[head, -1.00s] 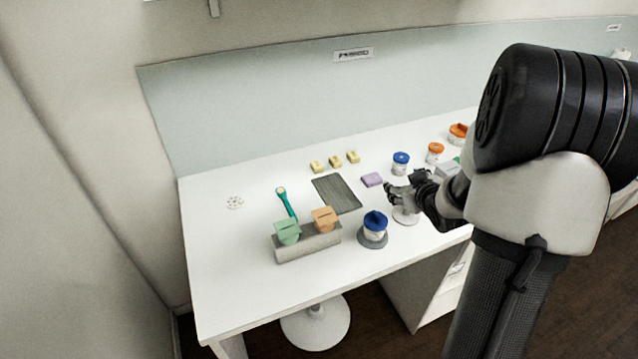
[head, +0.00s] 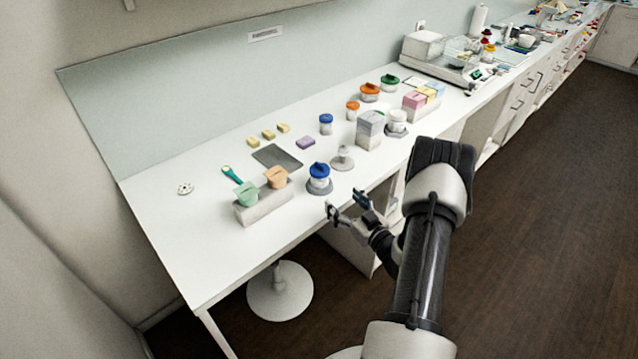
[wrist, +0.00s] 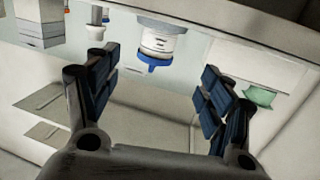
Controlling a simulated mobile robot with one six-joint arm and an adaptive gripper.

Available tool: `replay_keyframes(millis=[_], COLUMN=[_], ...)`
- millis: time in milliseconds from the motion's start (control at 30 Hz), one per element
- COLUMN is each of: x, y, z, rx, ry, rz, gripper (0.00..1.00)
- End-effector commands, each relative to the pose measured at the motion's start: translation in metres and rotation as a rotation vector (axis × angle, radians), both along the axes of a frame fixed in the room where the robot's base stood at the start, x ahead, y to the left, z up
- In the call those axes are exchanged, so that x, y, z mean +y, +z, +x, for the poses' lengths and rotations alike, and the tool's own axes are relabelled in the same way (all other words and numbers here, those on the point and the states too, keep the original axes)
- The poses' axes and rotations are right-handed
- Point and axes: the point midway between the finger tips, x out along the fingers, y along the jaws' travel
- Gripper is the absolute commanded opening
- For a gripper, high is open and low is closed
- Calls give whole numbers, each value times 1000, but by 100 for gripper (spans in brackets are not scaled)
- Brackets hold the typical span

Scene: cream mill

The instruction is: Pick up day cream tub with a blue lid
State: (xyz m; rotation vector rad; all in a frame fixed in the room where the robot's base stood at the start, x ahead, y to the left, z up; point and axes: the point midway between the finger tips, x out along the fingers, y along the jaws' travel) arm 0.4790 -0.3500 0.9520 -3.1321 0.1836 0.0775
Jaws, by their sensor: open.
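A white tub with a blue lid (head: 319,172) stands upright on a grey round base near the table's front edge. It also shows in the wrist view (wrist: 162,42), upside down, between and beyond my fingers. A second, smaller blue-lidded tub (head: 326,124) stands farther back; I cannot read which label says day cream. My gripper (head: 347,204) is open and empty at the table's front edge, in front and slightly right of the nearer tub, not touching it. Its spread fingers frame the tub in the wrist view (wrist: 157,82).
A grey holder (head: 262,205) with green and orange pieces stands left of the nearer tub. A white round-footed stand (head: 342,160) is close on its right, with a grey box (head: 370,130) beyond.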

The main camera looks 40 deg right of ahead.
Motion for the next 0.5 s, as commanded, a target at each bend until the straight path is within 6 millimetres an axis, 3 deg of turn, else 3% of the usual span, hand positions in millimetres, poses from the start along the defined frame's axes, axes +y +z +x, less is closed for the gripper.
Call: replay_keyframes(millis=[200, 500], x=[-4, -9], y=[-3, -5], z=[47, 72], rx=[-1, 0], ry=[3, -1], rz=[-2, 0], gripper=[74, 74])
